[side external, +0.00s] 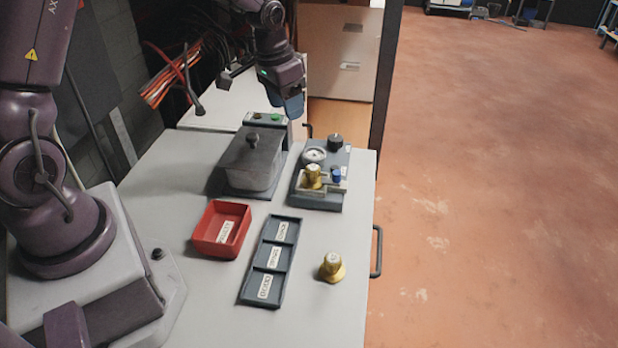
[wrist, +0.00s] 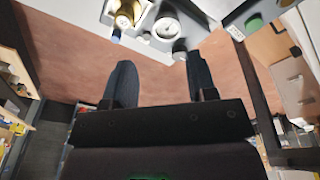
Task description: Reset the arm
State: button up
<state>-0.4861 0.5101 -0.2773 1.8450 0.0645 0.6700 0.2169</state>
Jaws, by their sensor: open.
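My gripper (side external: 292,104) is raised above the back of the table in the side view, beyond the grey lidded box. In the wrist view its two dark fingers (wrist: 160,82) stand apart with nothing between them. One brass part (side external: 313,177) sits on the grey test fixture (side external: 318,201), next to a blue knob; it also shows at the top of the wrist view (wrist: 124,20). Another brass part (side external: 332,267) stands on the table at the front right.
A lidded grey box (side external: 252,160), a red bin (side external: 221,230) and a dark three-compartment tray (side external: 270,262) with labels stand on the table (side external: 205,290). A control box with a green button (side external: 275,118) is near my gripper. Cables (side external: 172,84) hang at the back left.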

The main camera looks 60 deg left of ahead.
jog(key=s+d+r+t, duration=0.2)
jog(key=s+d+r, duration=0.2)
jog(key=s+r, duration=0.4)
jog(key=s+d+r+t, duration=0.2)
jog(key=s+d+r, duration=0.3)
jog(key=s, duration=0.8)
notch_tip(320, 180, up, 4)
jog(key=shift+s+d+f+y, duration=0.1)
jog(key=shift+s+d+y, duration=0.15)
jog(key=shift+s+y, duration=0.1)
dwell(5.3)
